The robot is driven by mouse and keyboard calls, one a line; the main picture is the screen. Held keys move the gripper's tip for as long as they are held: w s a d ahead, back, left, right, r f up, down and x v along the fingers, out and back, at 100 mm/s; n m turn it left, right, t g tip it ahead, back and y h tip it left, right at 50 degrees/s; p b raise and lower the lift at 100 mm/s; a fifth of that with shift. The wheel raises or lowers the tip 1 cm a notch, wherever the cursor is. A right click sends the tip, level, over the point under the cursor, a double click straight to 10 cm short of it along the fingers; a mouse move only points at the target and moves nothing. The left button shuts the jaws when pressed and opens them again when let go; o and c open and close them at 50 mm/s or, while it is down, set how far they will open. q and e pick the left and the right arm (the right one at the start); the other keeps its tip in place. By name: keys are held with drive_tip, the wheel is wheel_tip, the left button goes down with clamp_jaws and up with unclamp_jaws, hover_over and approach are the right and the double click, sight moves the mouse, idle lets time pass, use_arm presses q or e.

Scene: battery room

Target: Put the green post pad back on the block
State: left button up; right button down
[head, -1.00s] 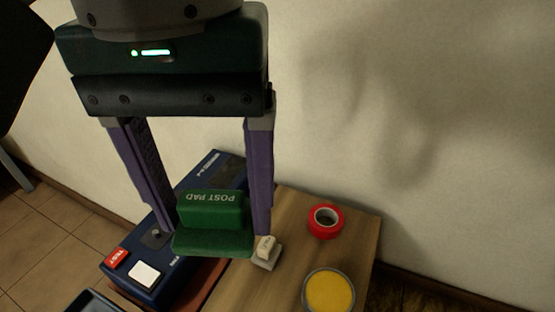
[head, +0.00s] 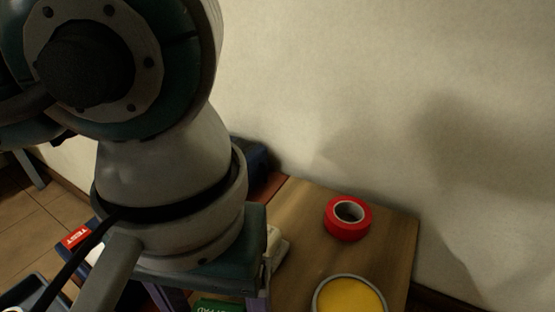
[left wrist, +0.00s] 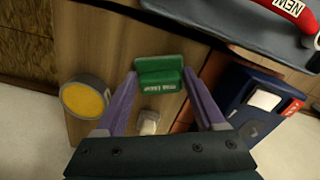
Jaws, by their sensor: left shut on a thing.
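The green post pad (left wrist: 159,82) is between the fingertips of my left gripper (left wrist: 161,74) in the left wrist view, and the gripper is shut on it. In the head view only a bit of the pad (head: 218,306) shows at the bottom edge, below my wrist. Whether this is the pad's block I cannot tell. My right gripper is in neither view.
A small pale clip-like item (left wrist: 148,121), a yellow round tin (head: 349,297) and red tape (head: 348,218) are on the wooden table (head: 393,250). A wall stands behind.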

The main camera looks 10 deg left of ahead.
use_arm(q)
drive_tip(key=shift+f, duration=0.2)
drive_tip(key=o, duration=1.2)
drive_tip(key=shift+c, duration=0.2)
wheel_tip(320, 180, up, 12)
drive_tip(key=p, duration=0.7)
drive_tip(key=shift+r+p, duration=0.2)
drive_tip(key=shift+p, duration=0.1)
